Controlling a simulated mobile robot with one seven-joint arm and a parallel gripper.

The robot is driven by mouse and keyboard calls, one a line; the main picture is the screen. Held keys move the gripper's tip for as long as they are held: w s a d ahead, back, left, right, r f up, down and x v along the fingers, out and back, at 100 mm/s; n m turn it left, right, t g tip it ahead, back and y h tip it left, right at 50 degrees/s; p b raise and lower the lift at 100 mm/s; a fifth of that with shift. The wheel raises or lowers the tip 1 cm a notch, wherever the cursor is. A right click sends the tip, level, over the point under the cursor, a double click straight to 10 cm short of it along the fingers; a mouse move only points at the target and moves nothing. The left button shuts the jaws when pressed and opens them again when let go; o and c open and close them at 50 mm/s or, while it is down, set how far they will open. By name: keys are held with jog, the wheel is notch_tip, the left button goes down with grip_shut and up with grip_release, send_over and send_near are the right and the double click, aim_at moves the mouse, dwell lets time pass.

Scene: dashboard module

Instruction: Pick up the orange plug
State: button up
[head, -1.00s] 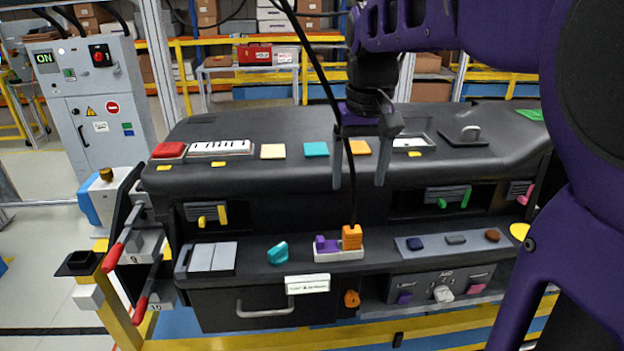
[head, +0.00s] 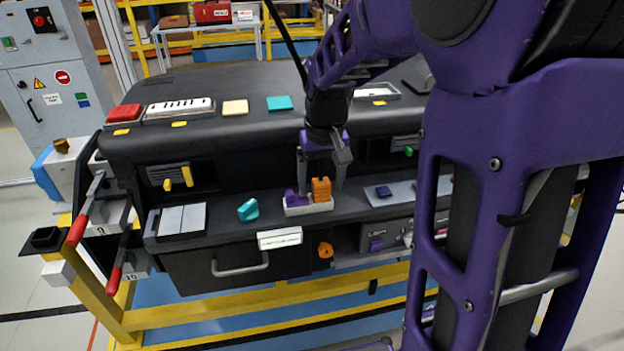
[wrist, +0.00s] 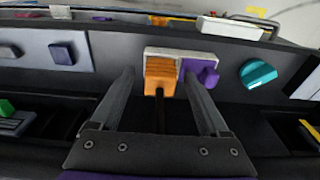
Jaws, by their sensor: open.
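The orange plug (head: 321,189) stands upright in a white base (head: 309,208) on the dashboard's lower shelf, next to a purple plug (head: 296,198). My gripper (head: 320,187) is pointing down over them, open and empty, its fingers near the height of the plug tops. In the wrist view, the orange plug (wrist: 159,75) shows between the fingers (wrist: 160,85), with the purple plug (wrist: 199,72) beside it to the right. I cannot tell whether a finger touches either plug. A dark cord runs from the orange plug in the wrist view.
A teal knob (head: 248,209) sits left of the base, and a grey panel with a dark blue button (head: 384,191) lies to the right. The dashboard's upper ledge (head: 230,140) overhangs behind the shelf. A white label (head: 279,238) is on the front edge.

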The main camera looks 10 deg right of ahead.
aim_at(321, 181)
jog(key=shift+f, duration=0.2)
grip_shut()
dwell(0.3)
jog(key=shift+r, duration=0.15)
notch_tip(321, 181, up, 14)
jog(key=shift+p, duration=0.45)
dwell(0.5)
